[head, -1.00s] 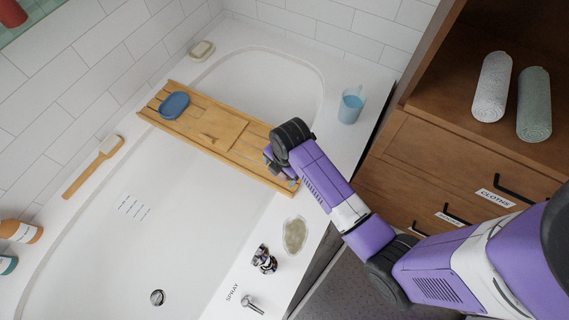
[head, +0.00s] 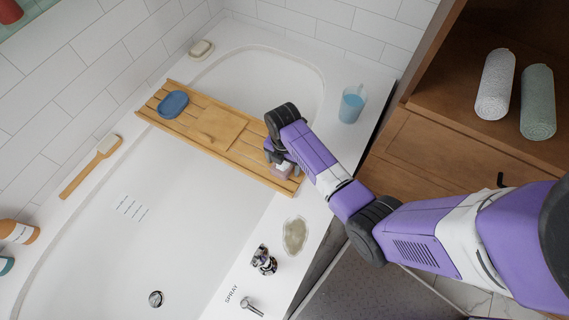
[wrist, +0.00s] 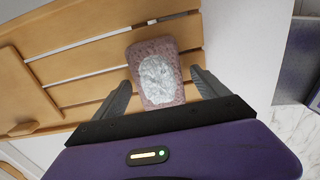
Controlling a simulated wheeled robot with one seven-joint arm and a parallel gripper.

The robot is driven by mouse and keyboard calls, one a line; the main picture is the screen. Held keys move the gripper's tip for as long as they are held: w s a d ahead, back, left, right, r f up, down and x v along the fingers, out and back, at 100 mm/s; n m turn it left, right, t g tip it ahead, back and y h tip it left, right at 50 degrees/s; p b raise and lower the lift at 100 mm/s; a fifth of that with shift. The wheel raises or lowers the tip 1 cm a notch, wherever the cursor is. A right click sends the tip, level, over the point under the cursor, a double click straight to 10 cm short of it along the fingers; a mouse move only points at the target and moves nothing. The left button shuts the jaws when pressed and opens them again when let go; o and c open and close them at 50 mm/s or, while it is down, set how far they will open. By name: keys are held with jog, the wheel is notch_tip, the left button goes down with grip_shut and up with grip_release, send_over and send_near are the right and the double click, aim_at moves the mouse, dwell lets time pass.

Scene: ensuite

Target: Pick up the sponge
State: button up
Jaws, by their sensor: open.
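The sponge (wrist: 154,72) is a pinkish-brown porous block with a white foamy patch on top, lying on the slatted wooden bath tray (wrist: 88,62). In the head view a small pale pink part of the sponge (head: 284,173) shows under my gripper (head: 279,158), near the right end of the tray (head: 238,164). In the wrist view my gripper (wrist: 160,82) is open, with one finger on each side of the sponge. Small gaps seem to show between the fingers and the sponge; contact is hard to tell.
A blue oval object (head: 173,104) lies at the tray's far left end. A jug of blue liquid (head: 352,105) stands on the tub rim beyond my arm. The tap (head: 264,260) and a pale dish (head: 295,235) are on the near rim. A wooden cabinet stands at right.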

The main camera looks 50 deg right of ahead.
jog(key=shift+f, duration=0.15)
jog(key=c, duration=1.4)
jog(key=shift+c, duration=0.2)
notch_tip(320, 180, up, 20)
jog(key=p, duration=0.2)
jog(key=shift+p, duration=0.4)
